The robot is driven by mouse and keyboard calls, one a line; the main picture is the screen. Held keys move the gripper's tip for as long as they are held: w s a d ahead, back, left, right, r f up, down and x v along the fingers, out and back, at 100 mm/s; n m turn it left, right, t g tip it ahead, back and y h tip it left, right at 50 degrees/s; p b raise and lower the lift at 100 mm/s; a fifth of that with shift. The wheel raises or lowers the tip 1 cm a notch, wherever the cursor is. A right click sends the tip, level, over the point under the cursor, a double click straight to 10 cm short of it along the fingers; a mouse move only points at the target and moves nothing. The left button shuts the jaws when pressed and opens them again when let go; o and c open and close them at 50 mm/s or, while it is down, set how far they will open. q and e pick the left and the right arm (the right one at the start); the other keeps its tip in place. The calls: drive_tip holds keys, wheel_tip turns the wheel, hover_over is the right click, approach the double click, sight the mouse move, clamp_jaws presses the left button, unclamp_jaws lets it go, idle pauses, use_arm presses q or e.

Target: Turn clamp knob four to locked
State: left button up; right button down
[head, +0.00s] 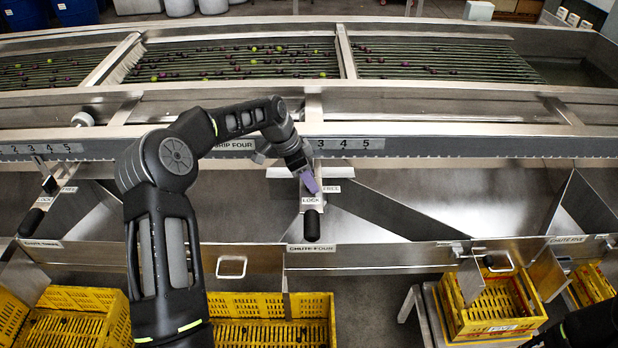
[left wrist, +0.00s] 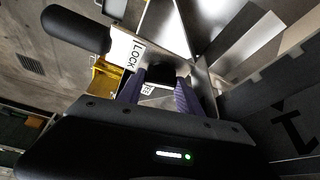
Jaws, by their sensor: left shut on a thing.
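My left gripper (head: 310,186) reaches down to the chute four bracket, its purple fingers beside the LOCK label (head: 311,200) and the FREE label (head: 331,189). In the left wrist view, the purple fingers (left wrist: 160,88) are shut on a dark part, clamp knob four (left wrist: 159,74), between them. The gripper hides most of the knob in the head view, and I cannot tell which label it points to. A black handle (head: 312,224) hangs below the LOCK label; it also shows in the left wrist view (left wrist: 75,30).
The grip four rail (head: 420,146) with its number scale runs just above the gripper. The chute four lip (head: 370,257) lies below it. Another clamp (head: 50,186) is at the left. Yellow crates (head: 270,304) stand under the chutes, and rollers carrying fruit (head: 240,60) are behind.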

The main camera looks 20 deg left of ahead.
use_arm(q)
drive_tip(key=o, duration=1.4)
drive_tip(key=shift+s+a+r, duration=0.1)
drive_tip(key=shift+a+r, duration=0.1)
drive_tip(key=shift+r, duration=0.3)
drive_tip(key=b+v, duration=0.1)
drive_tip(key=v, duration=0.5)
drive_tip(key=shift+s+r+b, duration=0.1)
drive_tip(key=shift+r+b, duration=0.25)
